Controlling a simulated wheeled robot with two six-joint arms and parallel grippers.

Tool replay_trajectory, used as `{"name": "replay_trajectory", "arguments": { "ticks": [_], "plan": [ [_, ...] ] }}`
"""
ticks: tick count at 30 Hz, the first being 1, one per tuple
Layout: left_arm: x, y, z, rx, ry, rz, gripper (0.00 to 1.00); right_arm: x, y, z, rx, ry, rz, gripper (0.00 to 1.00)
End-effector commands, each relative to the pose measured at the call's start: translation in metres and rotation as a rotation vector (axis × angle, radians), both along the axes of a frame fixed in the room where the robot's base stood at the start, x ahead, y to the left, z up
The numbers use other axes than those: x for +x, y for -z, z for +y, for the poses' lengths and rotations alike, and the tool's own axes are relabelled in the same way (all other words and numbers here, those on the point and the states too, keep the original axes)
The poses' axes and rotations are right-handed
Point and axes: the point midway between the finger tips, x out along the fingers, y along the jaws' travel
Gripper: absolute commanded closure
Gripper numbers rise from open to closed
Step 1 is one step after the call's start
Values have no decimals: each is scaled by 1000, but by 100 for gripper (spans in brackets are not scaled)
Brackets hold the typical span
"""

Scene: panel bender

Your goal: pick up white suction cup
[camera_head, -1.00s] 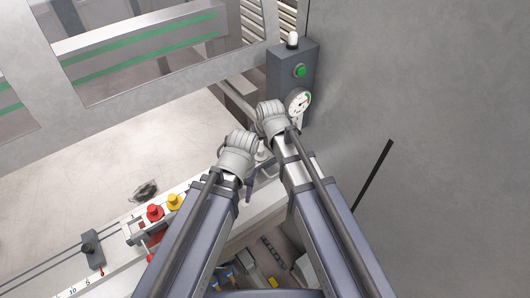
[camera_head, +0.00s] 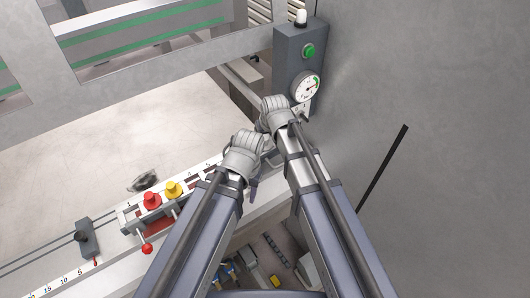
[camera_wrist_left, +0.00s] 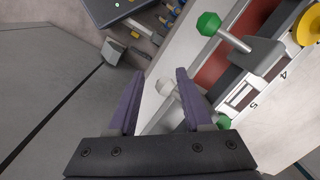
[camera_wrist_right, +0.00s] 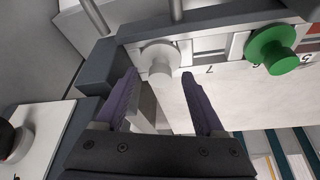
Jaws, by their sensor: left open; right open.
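The white suction cup (camera_wrist_right: 158,58) stands on the rail near the number 7 in the right wrist view. It is upper middle there, just beyond and between the fingertips of my right gripper (camera_wrist_right: 160,74), which is open and empty. In the left wrist view a small white knob-like part (camera_wrist_left: 167,88) shows between the fingers of my left gripper (camera_wrist_left: 159,74), also open. I cannot tell whether it is the same cup. In the head view both grippers sit close together over the rail's right end. My arms hide the white cup there.
A green cup (camera_wrist_right: 272,52) is beside the white one. A red cup (camera_head: 151,200) and a yellow cup (camera_head: 173,190) are further left on the rail. A grey post with a gauge (camera_head: 307,88) and green button (camera_head: 308,51) stands close beyond my right gripper.

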Motion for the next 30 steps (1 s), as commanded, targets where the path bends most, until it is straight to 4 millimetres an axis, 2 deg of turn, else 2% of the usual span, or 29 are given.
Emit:
{"name": "replay_trajectory", "arguments": {
  "ticks": [1,2,10,27,30],
  "plan": [
    [0,10,0,0,1,0,50,3,10,1,0,0,0,29],
    [0,11,0,1,2,0,50,4,11,1,0,0,0,29],
    [0,9,0,1,2,0,50,4,9,1,0,0,0,30],
    [0,9,0,1,2,0,50,4,9,1,0,0,0,94],
    [0,9,0,1,2,0,50,4,9,1,0,0,0,100]
  ]
}}
